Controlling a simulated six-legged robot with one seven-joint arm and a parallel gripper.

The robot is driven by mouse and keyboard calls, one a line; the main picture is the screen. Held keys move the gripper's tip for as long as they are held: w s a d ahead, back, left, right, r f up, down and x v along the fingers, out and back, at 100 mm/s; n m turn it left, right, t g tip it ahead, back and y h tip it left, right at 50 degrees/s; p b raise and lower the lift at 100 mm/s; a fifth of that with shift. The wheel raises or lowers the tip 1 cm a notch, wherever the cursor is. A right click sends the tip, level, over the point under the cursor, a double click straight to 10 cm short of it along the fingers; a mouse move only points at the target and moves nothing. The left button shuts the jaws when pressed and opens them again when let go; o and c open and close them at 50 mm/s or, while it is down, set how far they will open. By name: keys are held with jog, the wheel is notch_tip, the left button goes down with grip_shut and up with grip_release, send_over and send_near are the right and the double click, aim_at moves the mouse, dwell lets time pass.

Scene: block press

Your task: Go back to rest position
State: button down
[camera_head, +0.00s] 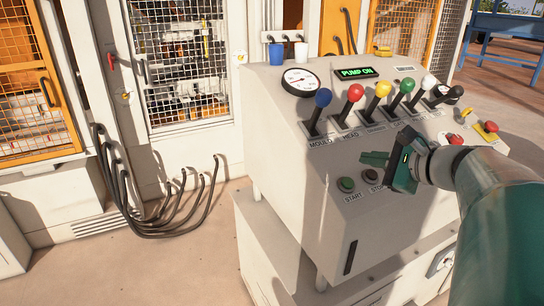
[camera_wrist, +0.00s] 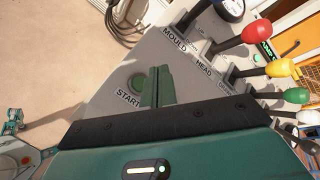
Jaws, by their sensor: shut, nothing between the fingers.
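My gripper (camera_head: 374,160) is in front of the sloped face of the white control console (camera_head: 285,170). It is shut and empty, and its fingers show together in the wrist view (camera_wrist: 157,88). In the head view the green START button (camera_head: 346,184) and the dark STOP button (camera_head: 371,176) lie just below the fingers. In the wrist view the START button (camera_wrist: 137,84) is beside the fingertips and partly hidden by them. I cannot tell whether the fingers touch the panel.
Levers with blue (camera_head: 323,97), red (camera_head: 355,92), yellow (camera_head: 382,88), green and white knobs stand above the buttons. A lit display (camera_head: 356,72) reads PUMP ON.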

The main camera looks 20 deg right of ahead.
jog(key=a+f+n+g+y, duration=0.1)
jog(key=a+f+n+g, duration=0.2)
jog(key=a+n, duration=0.35)
jog(key=a+f+n+g+y, duration=0.1)
jog(key=a+f+n+g, duration=0.15)
jog(key=a, duration=0.75)
jog(key=s+a+f+n+g+h, duration=0.2)
jog(key=s+a+f+n+h, duration=0.2)
jog(key=s+a+f+n, duration=0.3)
jog(key=s+a+n, duration=0.1)
jog(key=a+n, duration=0.3)
jog(key=n, duration=0.4)
jog(key=shift+s+f+g, duration=0.15)
jog(key=shift+f+g, duration=0.2)
jog(key=shift+f, duration=0.05)
jog(key=shift+d, duration=0.2)
